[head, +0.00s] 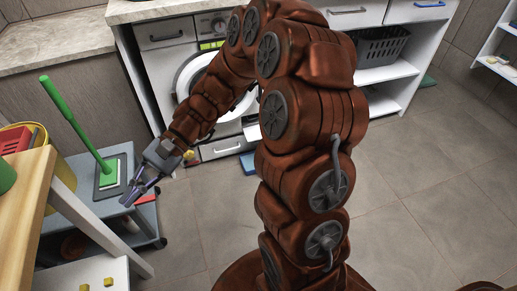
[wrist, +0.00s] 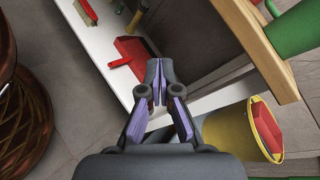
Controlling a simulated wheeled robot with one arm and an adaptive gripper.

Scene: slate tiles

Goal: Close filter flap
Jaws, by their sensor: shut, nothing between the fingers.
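The white washing machine (head: 168,68) stands at the back, with its round door partly behind my arm. A low panel with a dark slot (head: 222,148) shows near its base. A pale and dark piece (head: 251,128) juts out beside my arm; I cannot tell whether it is the filter flap, as my arm hides much of that area. My gripper (head: 136,194) is at the left, away from the machine, in front of a grey cart. In the wrist view my gripper (wrist: 157,78) is shut and empty, its purple-lined fingers together. No flap shows there.
The grey cart (head: 142,221) carries a green-handled tool (head: 76,124). A wooden tabletop (head: 22,205) and yellow bucket (wrist: 240,131) are close to the gripper. A red dustpan (wrist: 136,57) lies on a white shelf. A blue item (head: 248,163) lies before the machine. Right floor is clear.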

